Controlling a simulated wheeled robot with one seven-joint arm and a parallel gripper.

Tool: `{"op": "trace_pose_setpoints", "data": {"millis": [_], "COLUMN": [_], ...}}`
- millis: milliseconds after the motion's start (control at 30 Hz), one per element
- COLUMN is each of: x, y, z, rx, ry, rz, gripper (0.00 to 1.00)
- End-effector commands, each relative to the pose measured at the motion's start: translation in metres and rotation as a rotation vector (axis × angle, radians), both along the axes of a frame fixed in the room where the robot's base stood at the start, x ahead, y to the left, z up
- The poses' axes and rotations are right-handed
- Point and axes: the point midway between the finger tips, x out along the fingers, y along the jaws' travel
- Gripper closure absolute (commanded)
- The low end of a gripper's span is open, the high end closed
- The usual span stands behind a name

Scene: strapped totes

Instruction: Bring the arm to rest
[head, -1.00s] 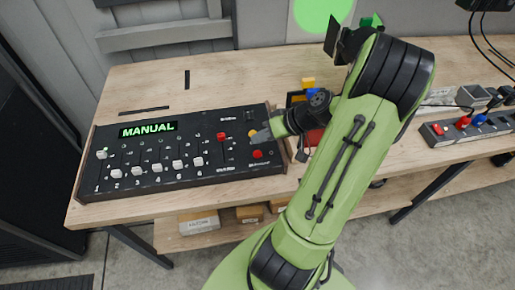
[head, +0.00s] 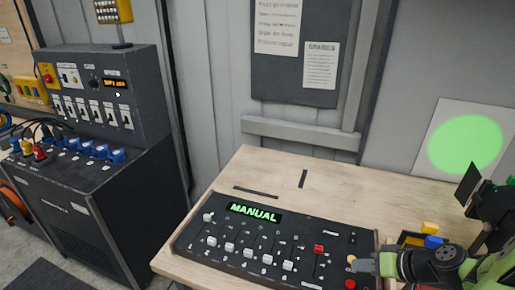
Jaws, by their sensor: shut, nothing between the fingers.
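My green arm (head: 487,270) comes in at the lower right of the head view. My gripper (head: 362,264) is shut and empty, just at the right end of the black control console, near its yellow and red buttons. Whether it touches the console cannot be told. The console (head: 215,258) stands on the wooden bench and its green display (head: 254,212) reads MANUAL. It has several white sliders and one red slider (head: 319,249). Part of the console's right end is hidden by my gripper.
A dark cabinet (head: 105,200) with switches, an amber display and blue plugs stands at the left. The bench top (head: 270,177) behind the console is mostly clear, with two dark strips. Yellow and blue blocks (head: 432,242) lie near my arm. A green disc (head: 465,143) shows on the wall panel.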

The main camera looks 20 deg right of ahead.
Motion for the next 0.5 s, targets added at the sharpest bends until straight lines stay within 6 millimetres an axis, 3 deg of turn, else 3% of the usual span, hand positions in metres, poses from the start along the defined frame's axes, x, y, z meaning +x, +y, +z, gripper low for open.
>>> {"op": "trace_pose_setpoints", "data": {"millis": [133, 267, 367, 500], "x": [0.007, 0.008, -0.001, -0.031], "y": [0.026, 0.078, 0.118, 0.168], "z": [0.011, 0.036, 0.060, 0.098], "rx": [-0.058, -0.198, -0.324, -0.481], "ry": [0.079, 0.220, 0.290, 0.294], "rz": [0.068, 0.161, 0.192, 0.184], "gripper": [1.00, 1.00, 1.00, 1.00]}}
